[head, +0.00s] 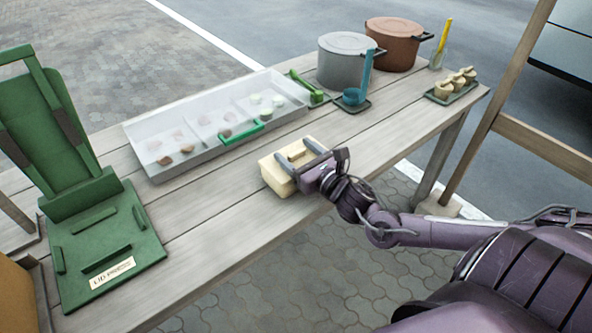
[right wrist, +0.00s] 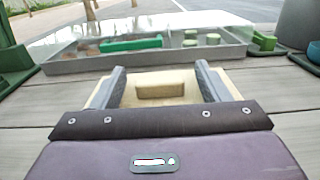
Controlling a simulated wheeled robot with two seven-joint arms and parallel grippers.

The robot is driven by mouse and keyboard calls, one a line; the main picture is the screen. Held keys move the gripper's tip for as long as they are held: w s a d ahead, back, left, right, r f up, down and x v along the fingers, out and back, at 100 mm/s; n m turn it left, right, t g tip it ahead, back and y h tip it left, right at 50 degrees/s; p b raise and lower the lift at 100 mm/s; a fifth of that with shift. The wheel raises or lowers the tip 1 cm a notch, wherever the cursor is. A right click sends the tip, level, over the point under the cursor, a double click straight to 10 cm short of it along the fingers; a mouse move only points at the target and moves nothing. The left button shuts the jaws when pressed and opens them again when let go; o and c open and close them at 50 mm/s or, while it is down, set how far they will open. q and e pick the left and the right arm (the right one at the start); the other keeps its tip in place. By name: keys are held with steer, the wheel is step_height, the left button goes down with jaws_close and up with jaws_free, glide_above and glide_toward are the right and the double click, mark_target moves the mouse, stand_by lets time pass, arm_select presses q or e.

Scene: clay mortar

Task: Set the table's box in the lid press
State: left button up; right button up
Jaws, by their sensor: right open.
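A pale yellow box (head: 282,178) sits on the wooden table near its front edge. My right gripper (head: 299,161) is open at the box, with its fingers over its top. In the right wrist view the box (right wrist: 160,88) lies between and under the two fingers of my gripper (right wrist: 160,84); I cannot tell if they touch it. The green lid press (head: 105,240) stands at the table's left end, with low ribs on its base, a label at the front and a raised green frame behind. Its base is empty. My left gripper is out of view.
A clear-lidded tray (head: 160,176) with several small items lies behind the box. A grey pot (head: 343,62), a brown pot (head: 393,45) and a small dish of pale pieces (head: 452,88) stand to the right. Bare planks lie between box and press.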

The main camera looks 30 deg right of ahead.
steer(key=shift+w, duration=0.2)
steer(key=c, duration=1.3)
steer(key=shift+c, duration=1)
steer(key=shift+r, duration=0.15)
